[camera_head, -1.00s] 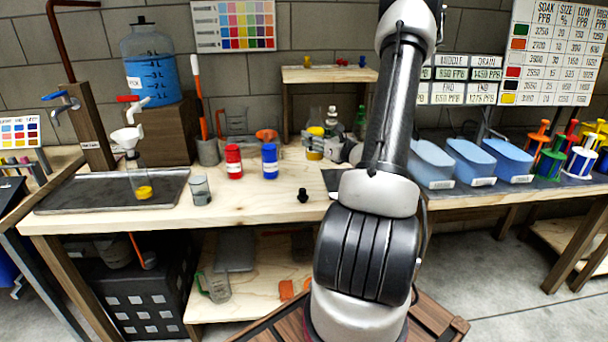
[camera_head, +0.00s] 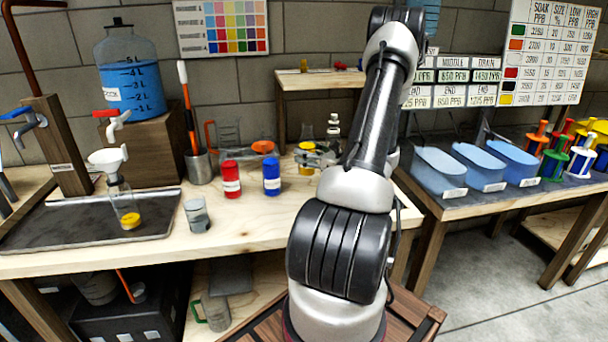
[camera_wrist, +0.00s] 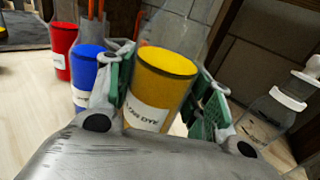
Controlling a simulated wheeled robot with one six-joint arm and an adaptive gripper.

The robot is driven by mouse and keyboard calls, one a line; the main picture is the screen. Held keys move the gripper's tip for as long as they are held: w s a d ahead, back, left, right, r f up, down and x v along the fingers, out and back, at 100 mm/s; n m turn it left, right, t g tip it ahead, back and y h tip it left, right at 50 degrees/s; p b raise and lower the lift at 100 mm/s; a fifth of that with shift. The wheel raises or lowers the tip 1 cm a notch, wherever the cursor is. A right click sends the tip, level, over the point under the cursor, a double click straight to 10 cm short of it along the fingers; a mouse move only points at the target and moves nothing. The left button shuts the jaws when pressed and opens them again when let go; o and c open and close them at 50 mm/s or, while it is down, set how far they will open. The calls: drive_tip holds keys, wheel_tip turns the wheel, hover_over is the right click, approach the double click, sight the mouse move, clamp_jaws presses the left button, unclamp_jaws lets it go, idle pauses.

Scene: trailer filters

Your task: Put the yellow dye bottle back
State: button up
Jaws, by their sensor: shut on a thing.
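The yellow dye bottle (camera_head: 306,160) is at the back right of the left bench, partly behind my arm. In the wrist view the yellow bottle (camera_wrist: 162,85) is upright, with a white label reading "DYE". My gripper (camera_wrist: 165,95) is shut around it, one green pad on each side. In the head view my gripper (camera_head: 326,158) is mostly hidden by my arm. A red bottle (camera_head: 231,180) and a blue bottle (camera_head: 272,177) stand left of it. I cannot tell whether the yellow bottle touches the bench.
Clear glassware (camera_head: 333,128) stands behind the gripper, near a small raised shelf (camera_head: 300,80). A grey cup (camera_head: 196,215) and a dark tray (camera_head: 60,228) are farther left. Blue tubs (camera_head: 478,165) sit on the right bench. The bench front before the bottles is largely clear.

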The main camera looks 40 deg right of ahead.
sight(314, 171)
drive_tip(key=shift+f, duration=2.9)
drive_tip(key=shift+f, duration=0.15)
drive_tip(key=o, duration=1.3)
